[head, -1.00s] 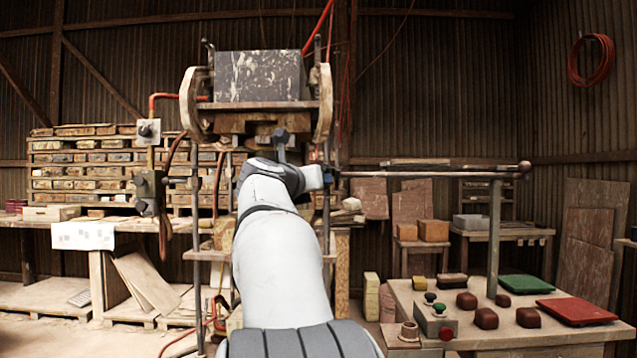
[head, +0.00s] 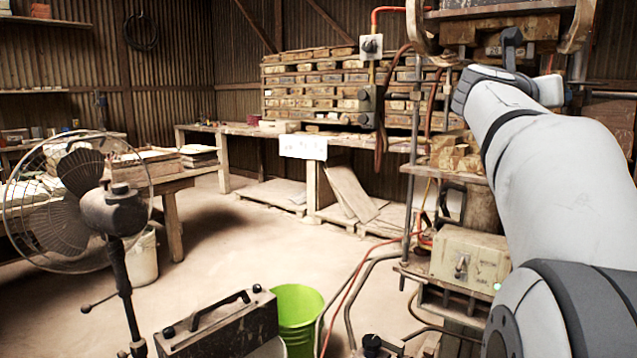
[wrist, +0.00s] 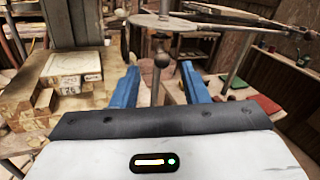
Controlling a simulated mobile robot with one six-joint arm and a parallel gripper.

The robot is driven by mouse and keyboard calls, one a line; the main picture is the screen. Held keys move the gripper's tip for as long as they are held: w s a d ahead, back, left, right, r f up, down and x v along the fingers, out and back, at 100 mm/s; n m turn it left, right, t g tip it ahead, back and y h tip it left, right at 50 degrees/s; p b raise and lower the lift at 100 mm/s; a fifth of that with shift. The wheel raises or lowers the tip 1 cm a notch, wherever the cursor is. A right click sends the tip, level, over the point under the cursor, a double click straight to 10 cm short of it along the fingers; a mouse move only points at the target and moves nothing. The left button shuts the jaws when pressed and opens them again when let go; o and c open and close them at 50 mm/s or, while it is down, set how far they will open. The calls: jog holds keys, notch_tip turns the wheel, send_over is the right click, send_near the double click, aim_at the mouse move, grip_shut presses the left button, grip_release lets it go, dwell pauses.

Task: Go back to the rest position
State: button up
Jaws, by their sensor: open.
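My gripper (wrist: 160,88) shows in the wrist view with its two blue fingers apart and nothing between them. A metal rod with a dark ball end stands beyond the fingers, seen through the gap. In the head view my arm rises on the right side and its far end reaches up in front of the tile press (head: 500,25). My fingers are hidden there behind the arm. The press is cut off by the top edge. In the wrist view pale wooden blocks (wrist: 75,65) lie close to the left of the left finger.
A standing fan (head: 75,200) is at the left, with a dark metal case (head: 220,325) and a green bucket (head: 297,312) at the front. Hoses (head: 355,285) run beside the press frame. The floor (head: 235,245) between fan and bench is clear. Shelves of wooden moulds (head: 320,85) stand behind.

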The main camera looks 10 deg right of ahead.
jog(key=w+a+r+n+t+y+p, duration=0.1)
jog(key=w+a+n+t+y+p, duration=0.4)
jog(key=a+n, duration=0.5)
jog(key=w+a+r+n+t+y+p, duration=0.1)
jog(key=w+a+n+t+y+p, duration=0.4)
jog(key=a+n, duration=0.5)
jog(key=s+a+f+n+g+y+p, duration=0.1)
jog(key=a+f+n+y+p, duration=0.5)
jog(key=a+n, duration=0.45)
jog(key=s+a+f+n+g+y+p, duration=0.2)
jog(key=s+a+f+n+g+p, duration=0.4)
jog(key=s+f+n, duration=0.6)
jog(key=s+f+n+g+h+p, duration=0.1)
jog(key=s+f+n+g, duration=0.4)
jog(key=s, duration=0.6)
notch_tip(320, 180, down, 2)
jog(key=shift+s+f+g+p, duration=0.15)
jog(key=shift+s+g+p, duration=0.2)
jog(key=shift+g, duration=0.25)
jog(key=shift+a, duration=0.1)
jog(key=shift+c, duration=0.3)
jog(key=shift+w, duration=0.1)
jog(key=shift+c, duration=0.2)
